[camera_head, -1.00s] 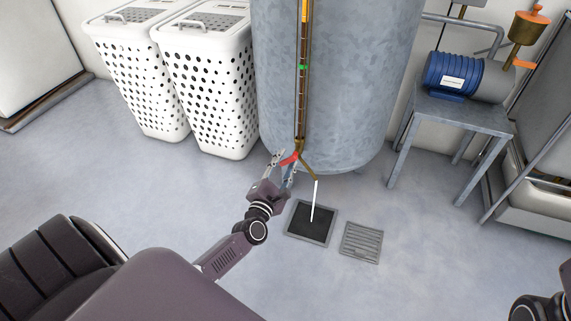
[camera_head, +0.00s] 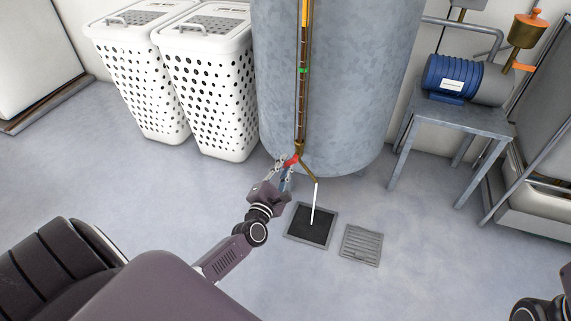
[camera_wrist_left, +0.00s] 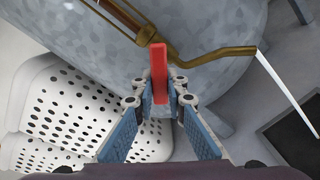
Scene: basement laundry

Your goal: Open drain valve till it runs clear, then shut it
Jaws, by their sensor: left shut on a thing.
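The drain valve's red lever (camera_head: 291,160) sits at the foot of the brass pipe on the grey tank; it also shows upright in the left wrist view (camera_wrist_left: 158,75). My left gripper (camera_head: 284,168) is shut on this lever, with a blue-padded finger on either side. The brass spout (camera_head: 309,173) slants down to the right, also visible in the wrist view (camera_wrist_left: 215,56). A thin white stream (camera_head: 315,203) runs from its end into the dark square floor drain (camera_head: 309,228). The gripper hides part of the lever.
The tank (camera_head: 345,90) stands behind the valve, with a sight tube and green marker (camera_head: 302,71). Two white perforated hampers (camera_head: 205,90) stand left. A blue pump (camera_head: 455,75) sits on a metal table at right. A slatted grate (camera_head: 361,245) lies beside the drain. Floor in front is clear.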

